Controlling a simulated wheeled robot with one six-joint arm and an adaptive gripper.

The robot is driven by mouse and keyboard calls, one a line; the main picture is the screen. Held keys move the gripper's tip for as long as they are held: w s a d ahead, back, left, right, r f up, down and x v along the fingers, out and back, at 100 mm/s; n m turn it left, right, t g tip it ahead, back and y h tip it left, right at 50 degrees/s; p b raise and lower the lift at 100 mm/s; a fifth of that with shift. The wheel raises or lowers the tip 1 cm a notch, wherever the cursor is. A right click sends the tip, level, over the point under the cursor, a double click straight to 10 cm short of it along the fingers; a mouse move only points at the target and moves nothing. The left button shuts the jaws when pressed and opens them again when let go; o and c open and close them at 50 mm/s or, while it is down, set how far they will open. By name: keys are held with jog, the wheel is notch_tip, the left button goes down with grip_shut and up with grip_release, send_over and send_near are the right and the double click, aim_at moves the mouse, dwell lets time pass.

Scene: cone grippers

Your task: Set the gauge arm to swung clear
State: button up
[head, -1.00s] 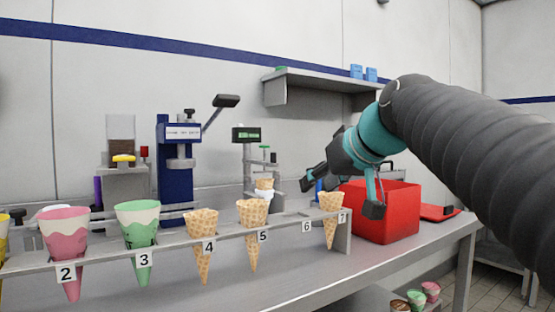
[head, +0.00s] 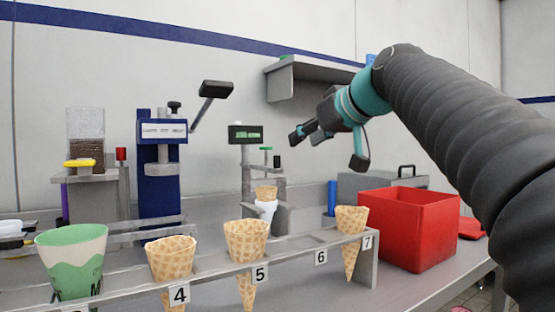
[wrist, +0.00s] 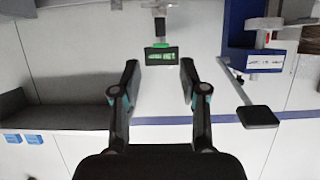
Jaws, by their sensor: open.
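The gauge stand has a post with a dark display and green digits (head: 245,134). Beside it is a small upright part with a green top (head: 266,149) and a black piece (head: 277,162). I cannot tell for sure which piece is the gauge arm. A cone in a white cup (head: 266,203) stands at its foot. My gripper (head: 327,150) is open and empty, in the air right of the gauge and apart from it. In the wrist view, which is upside down, the display (wrist: 161,56) lies beyond and between the open fingers (wrist: 159,75).
A rack (head: 310,262) with several cones stands in front; slot 6 is empty. A blue press (head: 158,190) with a raised lever (head: 215,89) stands left of the gauge. A red box (head: 407,225) is at right. A shelf (head: 310,75) hangs behind my gripper.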

aim_at(279, 157)
jog(key=x, duration=1.3)
jog(key=shift+f, duration=0.1)
grip_shut()
